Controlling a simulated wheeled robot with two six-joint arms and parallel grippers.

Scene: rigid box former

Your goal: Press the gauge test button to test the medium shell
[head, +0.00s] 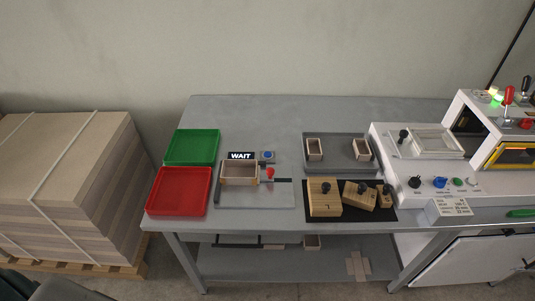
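The gauge (262,195) is a grey plate on the bench with a black display (241,156) reading WAIT. Its blue test button (268,155) is beside the display, on the right. An open wooden shell (239,180) sits upright on the gauge's left part; the view does not label it as the medium one. A red knob (269,172) stands just right of the shell. Neither of my grippers is in view, and nothing touches the button.
A green tray (192,132) and a red tray (155,205) lie empty at left. A grey tray (336,137) holds two smaller shells. Wooden blocks with black knobs (325,190) stand on a black mat. A white machine (450,186) fills the right. Board stacks (75,165) stand left.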

